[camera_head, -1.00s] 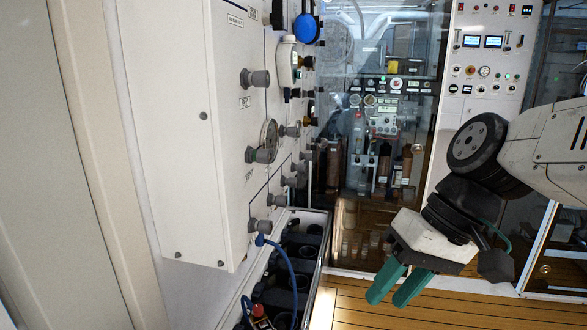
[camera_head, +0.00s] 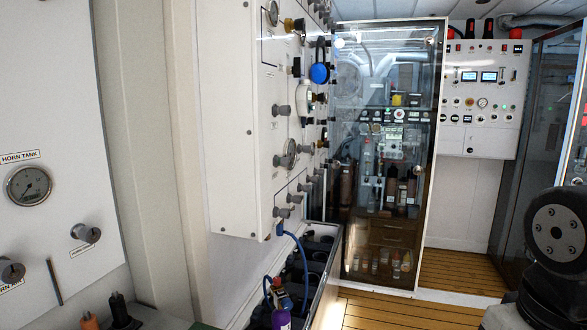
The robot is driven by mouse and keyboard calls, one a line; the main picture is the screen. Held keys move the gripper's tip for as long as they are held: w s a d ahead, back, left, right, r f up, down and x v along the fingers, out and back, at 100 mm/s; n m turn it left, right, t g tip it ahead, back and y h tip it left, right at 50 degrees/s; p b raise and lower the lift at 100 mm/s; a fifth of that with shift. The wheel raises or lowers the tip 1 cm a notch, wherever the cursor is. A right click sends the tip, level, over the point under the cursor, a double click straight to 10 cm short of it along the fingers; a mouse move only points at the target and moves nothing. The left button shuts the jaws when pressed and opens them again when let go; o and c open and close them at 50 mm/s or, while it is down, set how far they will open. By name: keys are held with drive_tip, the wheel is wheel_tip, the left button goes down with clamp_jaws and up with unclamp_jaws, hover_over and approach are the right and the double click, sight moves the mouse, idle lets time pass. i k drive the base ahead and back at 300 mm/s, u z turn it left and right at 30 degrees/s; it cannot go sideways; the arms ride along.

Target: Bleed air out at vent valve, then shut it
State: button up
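The white fill panel (camera_head: 228,120) stands left of centre, seen at a steep angle. Grey knobs project from its right-hand face. I cannot tell whether the valve is open or shut. My arm shows at the lower right edge; my gripper's fingers are out of the picture, away from the panel.
A second panel with a horn tank gauge (camera_head: 29,185) is at the left. A blue hose (camera_head: 300,262) hangs from the fill panel toward a dark rack (camera_head: 325,255). A glass-fronted cabinet (camera_head: 385,290) stands behind. The wooden floor (camera_head: 385,312) at lower centre looks clear.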

sight(285, 163)
drive_tip(key=z, duration=0.05)
drive_tip(key=k, duration=0.1)
drive_tip(key=z, duration=0.9)
drive_tip(key=i, duration=1.55)
drive_tip(key=u, duration=2.1)
